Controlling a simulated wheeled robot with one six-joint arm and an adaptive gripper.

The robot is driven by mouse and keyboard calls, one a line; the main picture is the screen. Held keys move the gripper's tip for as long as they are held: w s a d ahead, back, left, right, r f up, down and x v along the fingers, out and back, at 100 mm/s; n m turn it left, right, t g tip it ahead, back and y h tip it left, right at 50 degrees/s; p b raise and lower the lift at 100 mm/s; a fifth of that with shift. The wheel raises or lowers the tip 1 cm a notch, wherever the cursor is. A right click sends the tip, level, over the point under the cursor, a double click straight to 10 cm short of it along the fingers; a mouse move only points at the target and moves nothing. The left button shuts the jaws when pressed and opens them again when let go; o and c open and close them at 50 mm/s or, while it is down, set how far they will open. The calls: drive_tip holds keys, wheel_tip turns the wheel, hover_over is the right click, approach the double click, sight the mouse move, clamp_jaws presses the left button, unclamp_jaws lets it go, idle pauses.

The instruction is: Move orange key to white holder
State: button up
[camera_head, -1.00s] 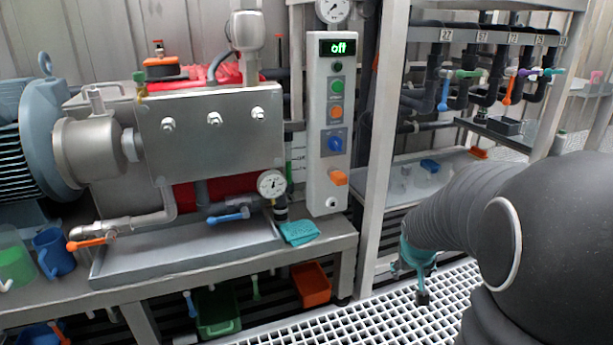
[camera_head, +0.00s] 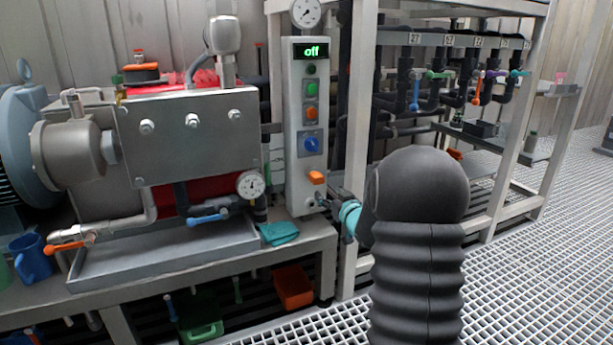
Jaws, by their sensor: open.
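The orange key (camera_head: 316,177) sits on the lower front of the pale control panel (camera_head: 303,140), under a blue knob. My gripper (camera_head: 326,202) is just below and slightly right of the key, at the panel's bottom right. It points left and is open, with nothing seen between its small fingers. It seems apart from the key, though the depth gap is hard to judge. I cannot make out a white holder for certain. The round white fitting low on the panel is largely hidden behind the gripper.
A steel machine with a gauge (camera_head: 250,184) and a blue-handled valve (camera_head: 208,217) stands left of the panel. A teal cloth (camera_head: 279,233) lies on the bench below. A steel rack post (camera_head: 357,130) rises close behind my gripper. Grating floor is free at right.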

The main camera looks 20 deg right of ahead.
sight(320, 181)
drive_tip(key=shift+a+r+t+y, duration=0.15)
drive_tip(key=shift+a+r+t, duration=0.1)
drive_tip(key=shift+r, duration=0.2)
drive_tip(key=shift+a+r+t+y, duration=0.15)
drive_tip(key=shift+r+t, duration=0.1)
drive_tip(key=shift+r, duration=0.2)
drive_tip(key=shift+w+a+p, duration=0.1)
drive_tip(key=shift+w+p, duration=0.5)
drive_tip(key=shift+w, duration=3.85)
drive_tip(key=shift+b, duration=0.3)
clamp_jaws()
drive_tip(key=shift+s, duration=0.15)
